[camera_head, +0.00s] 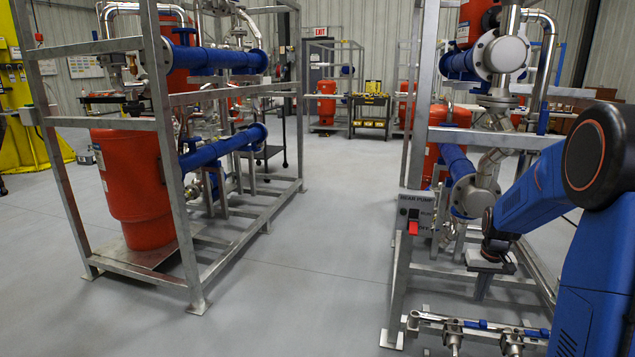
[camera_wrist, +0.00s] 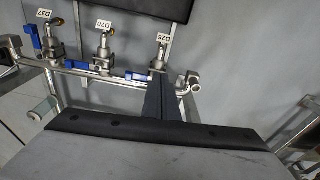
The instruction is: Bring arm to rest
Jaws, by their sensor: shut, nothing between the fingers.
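My blue arm reaches in from the right in the head view, bent, with its wrist in front of the right skid. My gripper (camera_head: 490,263) is at its end, small and partly dark there, above the low valve pipe. In the wrist view my gripper (camera_wrist: 160,78) shows its dark fingers together with nothing between them. The fingers overlap the pipe in that picture; I cannot tell the gap. Valves with blue handles and tags D37 (camera_wrist: 41,14), D70 (camera_wrist: 104,25) and D26 (camera_wrist: 163,38) stand along that pipe.
The right skid frame (camera_head: 398,270) carries a rear pump switch box (camera_head: 414,214) with a red switch, close to my gripper. The valve pipe (camera_head: 480,326) runs low at the front. Another skid (camera_head: 180,190) with a red tank (camera_head: 133,185) stands left. The floor (camera_head: 310,270) between is clear.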

